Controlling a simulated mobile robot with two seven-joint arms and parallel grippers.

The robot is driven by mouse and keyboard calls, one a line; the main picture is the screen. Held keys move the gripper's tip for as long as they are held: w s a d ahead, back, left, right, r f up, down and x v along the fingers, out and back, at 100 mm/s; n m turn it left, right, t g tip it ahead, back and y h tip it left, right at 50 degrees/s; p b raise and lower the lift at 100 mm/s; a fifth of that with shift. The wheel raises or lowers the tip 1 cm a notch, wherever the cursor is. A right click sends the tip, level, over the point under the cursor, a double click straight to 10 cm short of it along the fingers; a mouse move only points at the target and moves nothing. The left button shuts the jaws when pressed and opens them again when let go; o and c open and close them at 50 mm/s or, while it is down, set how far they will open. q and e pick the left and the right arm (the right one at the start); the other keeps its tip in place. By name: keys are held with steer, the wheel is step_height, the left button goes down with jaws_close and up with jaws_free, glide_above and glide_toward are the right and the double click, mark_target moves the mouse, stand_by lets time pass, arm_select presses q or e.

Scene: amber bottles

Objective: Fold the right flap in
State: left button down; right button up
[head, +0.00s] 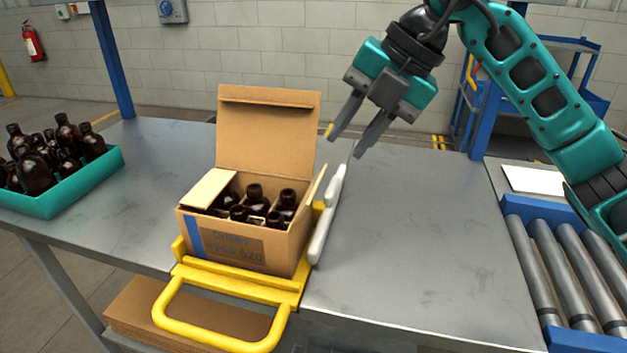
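The cardboard box (240,245) stands open on the grey table and holds several dark amber bottles (255,200). Its right flap (317,184) stands up along the right edge, seen nearly edge-on and leaning slightly outward. The left flap (207,188) lies folded inward over the left bottles. The tall back flap (267,135) stands upright. My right gripper (345,147) is open and empty, above and behind the right flap, apart from the box. My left gripper is not in view.
A yellow fixture (222,335) holds the box at the table's front edge, with a pale grey bar (327,215) along its right side. A teal crate of bottles (45,205) is at left. A roller conveyor (575,265) is at right. The table (420,240) right of the box is clear.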

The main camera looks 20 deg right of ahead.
mark_target(317, 183)
steer(key=b+x, duration=0.1)
steer(key=x, duration=0.9)
steer(key=shift+a+f, duration=0.1)
steer(key=shift+f, duration=0.2)
steer(key=shift+w, duration=0.1)
jaws_close()
